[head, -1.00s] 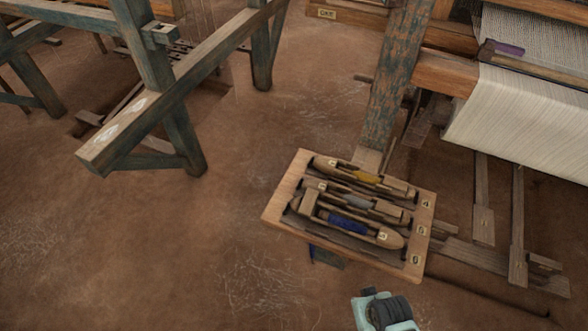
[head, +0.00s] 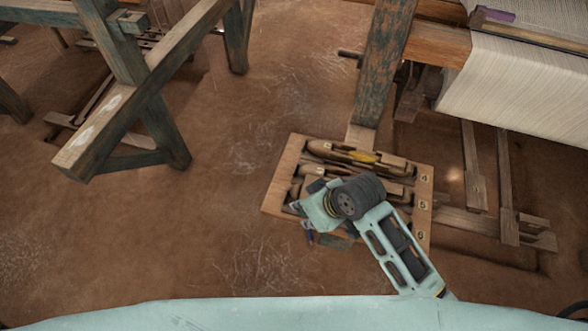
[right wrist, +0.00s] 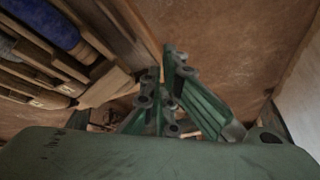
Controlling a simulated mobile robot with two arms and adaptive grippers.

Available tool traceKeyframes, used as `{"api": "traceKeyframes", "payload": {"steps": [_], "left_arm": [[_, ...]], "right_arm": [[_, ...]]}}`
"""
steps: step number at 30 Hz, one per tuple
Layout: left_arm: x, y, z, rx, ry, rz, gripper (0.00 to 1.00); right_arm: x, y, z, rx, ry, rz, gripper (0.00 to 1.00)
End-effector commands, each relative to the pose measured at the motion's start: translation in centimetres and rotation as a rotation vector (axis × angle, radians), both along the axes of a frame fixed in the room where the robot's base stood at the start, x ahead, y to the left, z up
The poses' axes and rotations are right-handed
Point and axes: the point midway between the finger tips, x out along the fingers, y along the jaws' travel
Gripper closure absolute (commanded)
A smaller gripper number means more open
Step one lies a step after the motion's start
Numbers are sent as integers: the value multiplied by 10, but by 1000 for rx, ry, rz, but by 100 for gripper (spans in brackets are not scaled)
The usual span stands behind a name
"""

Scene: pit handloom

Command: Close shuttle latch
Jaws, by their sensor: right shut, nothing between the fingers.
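A wooden shuttle board (head: 277,190) holds shuttles in rows numbered 4, 5 and 6. The top shuttle (head: 325,149) has a yellow bobbin; the middle shuttle is partly covered by my right arm. The lowest shuttle, with a blue bobbin, is mostly hidden under my wrist in the head view. The blue bobbin (right wrist: 52,24) shows at the upper left in the right wrist view. My right gripper (right wrist: 160,75) is shut and empty, beside the shuttles and apart from the blue bobbin. Its fingertips are not clear in the head view. I cannot make out a latch.
A loom post (head: 385,65) rises just behind the board. Woven cloth (head: 510,85) hangs at the upper right, with wooden treadles (head: 470,165) below. A slanted timber frame (head: 150,80) stands at the left. The earth floor between frame and board is clear.

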Motion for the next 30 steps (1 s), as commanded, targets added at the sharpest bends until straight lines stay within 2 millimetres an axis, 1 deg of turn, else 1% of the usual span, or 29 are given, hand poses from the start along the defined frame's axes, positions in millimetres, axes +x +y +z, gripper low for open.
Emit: {"api": "traceKeyframes", "payload": {"steps": [1, 4, 6, 9, 13, 18, 21, 24, 26, 30], "left_arm": [[-2, -2, 0, -3, 3, 1, 52], [-4, -3, -1, -3, 6, 2, 52], [-5, -3, -1, -3, 7, 1, 52], [-5, -3, -2, -3, 8, 1, 52], [-5, -2, -2, -3, 8, 1, 52], [-5, -2, -3, -1, 8, 0, 52], [-5, -1, -3, 0, 8, -1, 52], [-5, 0, -2, 1, 8, -1, 52], [-5, 1, -2, 1, 8, -2, 52], [-5, 1, 2, 1, 8, -2, 52]], "right_arm": [[14, 11, 10, 2, -20, 55, 100], [34, 32, 27, -4, -38, 175, 100], [46, 42, 38, -19, -46, 256, 100], [65, 49, 54, -52, -54, 358, 100], [88, 47, 74, -109, -57, 458, 100], [111, 35, 94, -172, -49, 527, 100], [118, 30, 101, -191, -45, 543, 100], [121, 29, 102, -198, -41, 549, 100], [121, 30, 99, -198, -40, 550, 100], [123, 36, 82, -198, -40, 550, 100]]}}
